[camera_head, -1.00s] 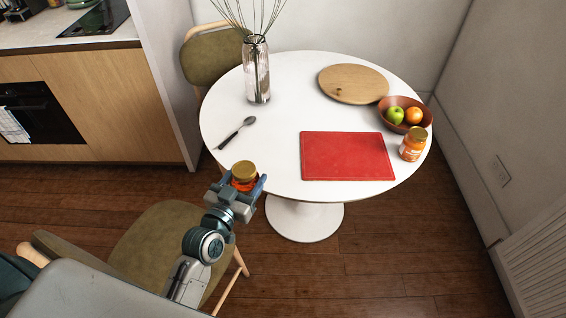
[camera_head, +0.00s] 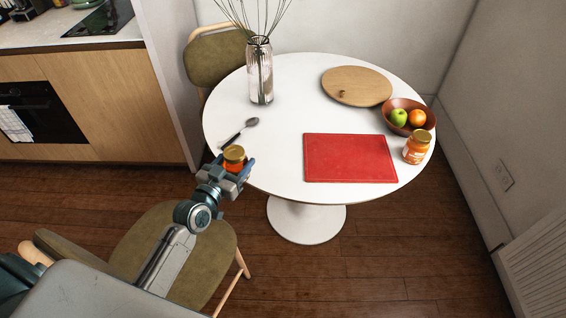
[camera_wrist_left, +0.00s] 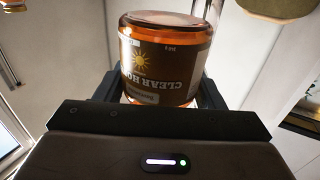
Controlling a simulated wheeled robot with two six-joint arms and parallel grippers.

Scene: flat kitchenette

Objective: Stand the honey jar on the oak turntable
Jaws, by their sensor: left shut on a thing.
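The honey jar (camera_head: 234,158), amber with a gold lid, is held in my left gripper (camera_head: 236,166) at the near left edge of the white table. In the left wrist view the jar (camera_wrist_left: 163,60) sits between the fingers, and its label reads "CLEAR HO", upside down in that picture. My right gripper does not show.
A chair (camera_head: 175,245) stands in front at left.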

